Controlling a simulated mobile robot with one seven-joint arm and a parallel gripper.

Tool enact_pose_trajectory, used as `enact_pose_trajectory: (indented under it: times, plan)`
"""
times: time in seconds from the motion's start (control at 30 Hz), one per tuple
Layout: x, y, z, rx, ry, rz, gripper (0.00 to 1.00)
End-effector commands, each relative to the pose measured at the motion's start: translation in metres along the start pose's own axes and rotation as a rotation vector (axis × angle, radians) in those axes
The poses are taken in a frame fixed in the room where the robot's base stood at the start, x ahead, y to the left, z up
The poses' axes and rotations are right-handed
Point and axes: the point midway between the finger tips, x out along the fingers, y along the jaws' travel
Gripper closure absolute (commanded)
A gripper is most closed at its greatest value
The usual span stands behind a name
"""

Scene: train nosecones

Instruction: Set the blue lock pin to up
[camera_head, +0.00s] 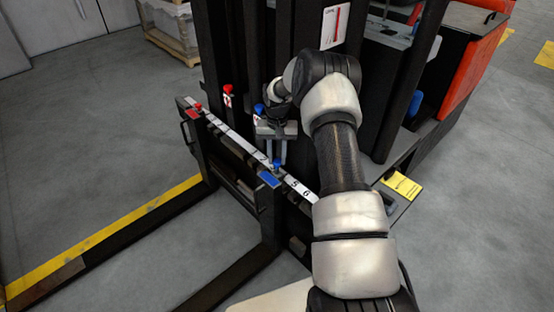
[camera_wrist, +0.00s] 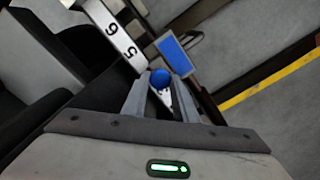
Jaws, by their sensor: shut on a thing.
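The blue lock pin shows as a round blue knob (camera_wrist: 160,78) between my fingertips in the wrist view. In the head view its blue top (camera_head: 277,162) shows at the numbered rail, just behind a blue plate (camera_head: 268,179). My gripper (camera_head: 276,164) points down at the rail and is shut on the pin; it also shows in the wrist view (camera_wrist: 161,86). The fingers hide part of the pin, and I cannot tell whether it is up or down. The blue plate also shows in the wrist view (camera_wrist: 175,55).
The white numbered rail (camera_head: 237,138) runs along the fork carriage. A red knob (camera_head: 197,107) sits at its left end. Another red knob (camera_head: 228,90) and a blue knob (camera_head: 259,108) stand behind the rail. A yellow floor line (camera_head: 130,225) lies left of the forks.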

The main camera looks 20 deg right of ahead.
Motion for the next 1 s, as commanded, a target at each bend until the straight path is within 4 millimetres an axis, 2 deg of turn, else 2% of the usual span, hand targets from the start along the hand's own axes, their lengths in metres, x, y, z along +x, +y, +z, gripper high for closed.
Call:
enact_pose_trajectory:
  times: [0.23, 0.27, 0.33, 0.37, 0.63, 0.73, 0.87, 1.0]
  plan:
    - [-0.004, 0.000, -0.001, 0.000, 0.001, -0.001, 1.00]
    - [-0.004, 0.000, -0.001, 0.000, 0.002, -0.001, 0.70]
    - [-0.004, 0.000, -0.001, 0.000, 0.002, -0.001, 0.58]
    - [-0.004, 0.000, -0.001, 0.000, 0.002, -0.001, 0.55]
    - [-0.003, 0.000, -0.001, 0.000, 0.001, -0.001, 0.55]
    - [-0.009, 0.000, -0.001, 0.000, 0.002, -0.001, 0.55]
    - [-0.029, 0.000, -0.002, 0.000, 0.004, -0.001, 0.55]
    - [-0.062, 0.000, -0.002, 0.000, 0.004, -0.001, 0.55]
